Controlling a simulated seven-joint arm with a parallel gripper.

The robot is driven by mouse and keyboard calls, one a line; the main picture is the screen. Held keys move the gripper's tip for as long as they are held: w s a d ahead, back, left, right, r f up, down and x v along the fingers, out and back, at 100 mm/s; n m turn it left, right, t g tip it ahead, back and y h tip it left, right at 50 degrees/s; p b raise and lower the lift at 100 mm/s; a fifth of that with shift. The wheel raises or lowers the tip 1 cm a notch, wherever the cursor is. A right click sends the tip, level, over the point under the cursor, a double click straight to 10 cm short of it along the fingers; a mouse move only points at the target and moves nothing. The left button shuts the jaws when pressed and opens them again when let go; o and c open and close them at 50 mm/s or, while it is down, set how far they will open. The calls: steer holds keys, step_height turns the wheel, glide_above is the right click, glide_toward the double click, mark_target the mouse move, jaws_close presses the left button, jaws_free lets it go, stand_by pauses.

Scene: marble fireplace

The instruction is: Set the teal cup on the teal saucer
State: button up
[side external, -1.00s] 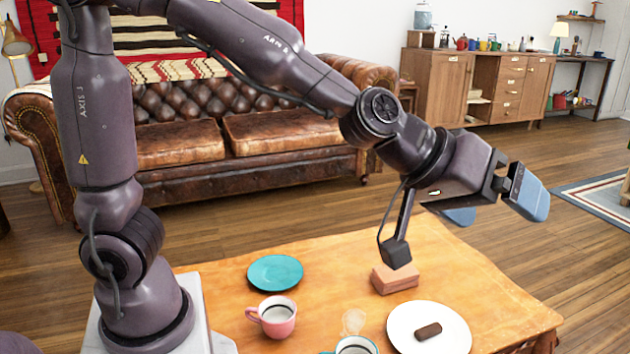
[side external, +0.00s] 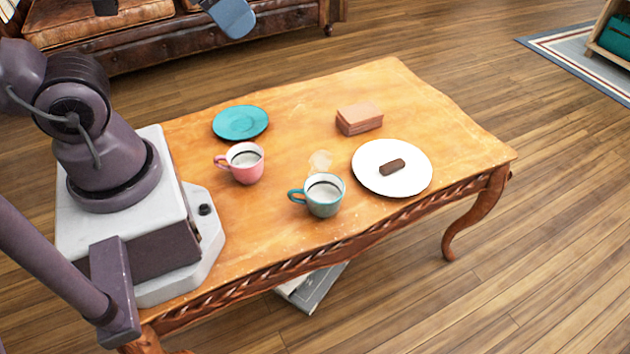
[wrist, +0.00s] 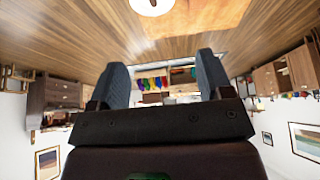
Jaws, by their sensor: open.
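The empty teal saucer (side external: 240,122) lies flat near the back left of the table, apart from the cup. My gripper is only partly in the side view, where a blue finger (side external: 232,17) shows at the top edge, well away from the cup. In the wrist view my gripper (wrist: 161,62) has its two blue fingers wide apart with nothing between them. The wrist view does not show the cup or the saucer.
A pink cup (side external: 243,163) stands between the saucer and the teal cup. A white plate (side external: 366,181) with a brown bar (side external: 391,167) lies to the right. Pinkish blocks (side external: 359,119) sit behind it. The table's right end is clear.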

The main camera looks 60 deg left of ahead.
steer(key=n+g, duration=0.6)
steer(key=n, duration=0.7)
glide_above(298, 189)
steer(key=f, duration=2.5)
steer(key=shift+s+a+f, duration=0.2)
steer(key=shift+s+f, duration=0.05)
steer(key=shift+w+d+f, duration=0.1)
steer(key=shift+w+f, duration=0.05)
steer(key=shift+f, duration=1.45)
steer(key=shift+w+d+f, duration=0.1)
steer(key=shift+f, duration=1.45)
